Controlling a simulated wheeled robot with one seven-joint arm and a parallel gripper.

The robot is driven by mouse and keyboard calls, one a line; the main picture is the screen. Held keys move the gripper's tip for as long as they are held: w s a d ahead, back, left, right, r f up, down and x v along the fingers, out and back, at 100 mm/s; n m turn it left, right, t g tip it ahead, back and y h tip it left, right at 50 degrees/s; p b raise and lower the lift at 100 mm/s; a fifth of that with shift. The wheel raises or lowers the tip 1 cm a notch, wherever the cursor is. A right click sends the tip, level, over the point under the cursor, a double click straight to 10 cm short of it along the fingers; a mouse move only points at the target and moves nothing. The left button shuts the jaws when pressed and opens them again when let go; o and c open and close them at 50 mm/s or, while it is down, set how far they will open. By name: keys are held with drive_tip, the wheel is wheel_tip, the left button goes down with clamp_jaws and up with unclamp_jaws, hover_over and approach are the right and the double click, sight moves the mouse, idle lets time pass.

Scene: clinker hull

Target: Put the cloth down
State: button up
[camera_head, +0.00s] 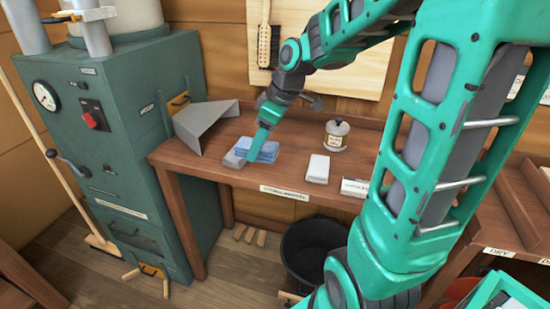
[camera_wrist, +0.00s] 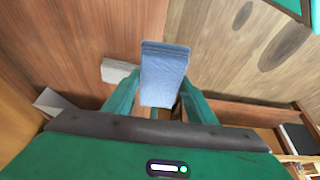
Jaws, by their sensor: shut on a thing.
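My gripper (camera_head: 257,147) is shut on a folded blue cloth (camera_head: 267,152) over the left part of the wooden bench (camera_head: 215,172). In the wrist view the cloth (camera_wrist: 164,72) sits between the two green fingers and sticks out beyond them. Its other end is hidden low between the fingers. I cannot tell whether the cloth touches the bench top.
A grey block (camera_head: 235,158) lies just left of the cloth. A white block (camera_head: 317,168) and a lidded jar (camera_head: 337,134) stand to the right. A grey angled metal piece (camera_head: 204,126) is at the bench's left end. A black bucket (camera_head: 310,250) stands below.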

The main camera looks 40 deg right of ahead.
hover_over(276, 165)
drive_tip(key=s+d, duration=0.1)
wheel_tip(276, 165, down, 6)
drive_tip(key=shift+s+d+f, duration=0.1)
drive_tip(key=shift+f, duration=2.05)
drive_tip(key=o, duration=1)
drive_tip(key=shift+o, duration=0.2)
